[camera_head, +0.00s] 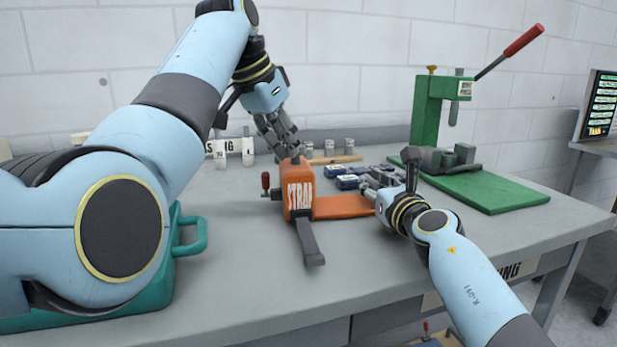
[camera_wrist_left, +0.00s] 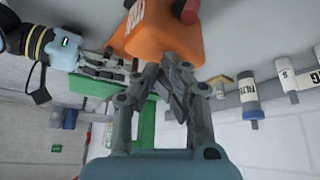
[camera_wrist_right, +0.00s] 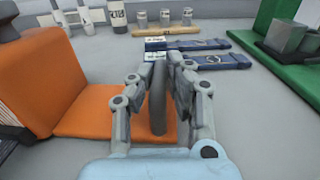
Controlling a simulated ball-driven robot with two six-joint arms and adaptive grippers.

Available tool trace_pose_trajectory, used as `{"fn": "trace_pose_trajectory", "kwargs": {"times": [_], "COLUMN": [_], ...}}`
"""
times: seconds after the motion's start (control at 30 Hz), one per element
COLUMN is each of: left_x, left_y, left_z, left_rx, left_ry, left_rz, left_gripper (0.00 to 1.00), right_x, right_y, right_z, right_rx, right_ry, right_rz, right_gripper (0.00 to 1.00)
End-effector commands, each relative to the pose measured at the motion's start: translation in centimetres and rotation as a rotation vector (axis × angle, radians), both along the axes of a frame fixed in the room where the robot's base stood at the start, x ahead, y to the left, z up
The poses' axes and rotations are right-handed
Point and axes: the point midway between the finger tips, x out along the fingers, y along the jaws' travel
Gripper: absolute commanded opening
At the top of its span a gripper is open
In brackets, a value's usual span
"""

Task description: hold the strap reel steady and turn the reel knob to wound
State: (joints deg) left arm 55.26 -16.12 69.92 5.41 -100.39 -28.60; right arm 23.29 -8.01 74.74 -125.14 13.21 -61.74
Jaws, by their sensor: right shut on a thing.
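The orange strap reel (camera_head: 299,188), lettered STRAP, stands upright on the bench with a flat orange base (camera_head: 342,206) to its right. A dark grey lever (camera_head: 309,243) reaches toward the front edge. A red knob (camera_head: 265,182) sticks out at its left; a red end also shows in the left wrist view (camera_wrist_left: 187,10). My left gripper (camera_head: 288,150) is at the top of the reel, its fingertips close together; what lies between them is unclear. My right gripper (camera_wrist_right: 157,80) is shut on a grey upright handle (camera_wrist_right: 157,105) at the base's right end.
Blue-black packs (camera_head: 347,181) lie behind the base. A green press (camera_head: 430,110) with a red-handled lever stands on a green board (camera_head: 495,190) at right. A teal case (camera_head: 187,245) is at left. The bench front is mostly clear.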

Motion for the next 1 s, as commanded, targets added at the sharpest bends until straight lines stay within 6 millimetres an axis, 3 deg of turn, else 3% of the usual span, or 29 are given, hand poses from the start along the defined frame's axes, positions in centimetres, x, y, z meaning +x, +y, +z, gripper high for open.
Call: {"fn": "trace_pose_trajectory", "kwargs": {"times": [1.0], "left_x": [1.3], "left_y": [1.4], "left_z": [-0.1], "left_rx": [0.0], "left_ry": [-0.002], "left_rz": [0.002], "left_gripper": [0.0], "right_x": [0.0], "right_y": [0.1], "right_z": [0.0], "right_rx": [0.001], "right_ry": [0.0], "right_rz": [0.002], "right_gripper": [0.0]}}
